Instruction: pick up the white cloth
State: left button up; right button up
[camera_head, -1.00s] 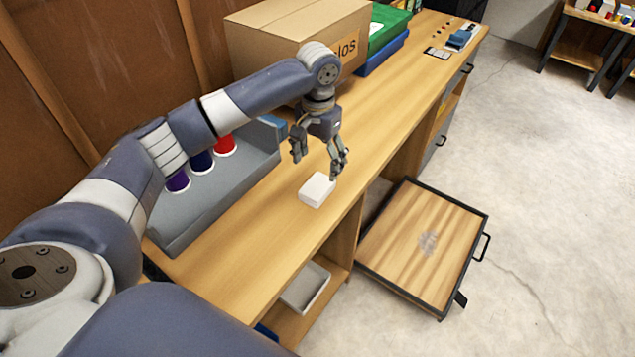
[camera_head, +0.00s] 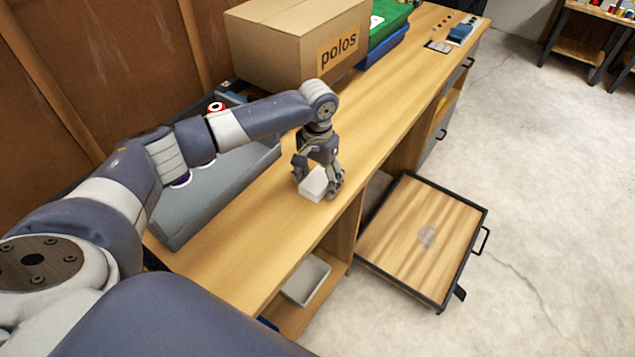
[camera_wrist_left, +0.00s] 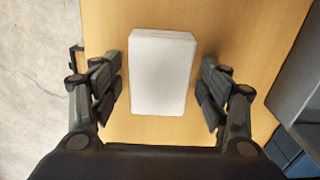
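The white cloth (camera_head: 314,184) is a small folded white block lying on the wooden bench top (camera_head: 240,235), near its front edge. In the left wrist view the cloth (camera_wrist_left: 162,72) sits between the two fingers, with a gap of bare wood on each side. My left gripper (camera_head: 319,183) is low over the cloth, pointing down, its fingers on either side of it. In the left wrist view the left gripper (camera_wrist_left: 162,92) is open and its fingers do not touch the cloth. My right gripper is not in view.
A grey tray (camera_head: 215,190) lies behind the arm along the wall side. A cardboard box (camera_head: 290,50) marked "polos" and a green bin (camera_head: 385,25) stand farther along the bench. An open drawer (camera_head: 470,250) juts out below the front edge.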

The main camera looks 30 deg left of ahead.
aim_at(322, 182)
pick_arm(q)
jog(key=c, duration=0.7)
jog(key=shift+o, duration=0.2)
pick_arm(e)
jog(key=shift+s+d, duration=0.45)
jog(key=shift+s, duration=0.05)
pick_arm(q)
jog(key=shift+r, duration=0.1)
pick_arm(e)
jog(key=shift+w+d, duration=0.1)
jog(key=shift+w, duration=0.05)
pick_arm(q)
jog(key=shift+r, duration=0.4)
jog(key=r, duration=0.1)
jog(key=d+r, duration=0.1)
jog(key=shift+d+r+b, duration=0.1)
jog(key=shift+r+b, duration=0.2)
jog(key=d+r+b, duration=0.1)
jog(key=d, duration=1.3)
jog(key=shift+s+d+r, duration=0.25)
jog(key=shift+s+d, duration=0.15)
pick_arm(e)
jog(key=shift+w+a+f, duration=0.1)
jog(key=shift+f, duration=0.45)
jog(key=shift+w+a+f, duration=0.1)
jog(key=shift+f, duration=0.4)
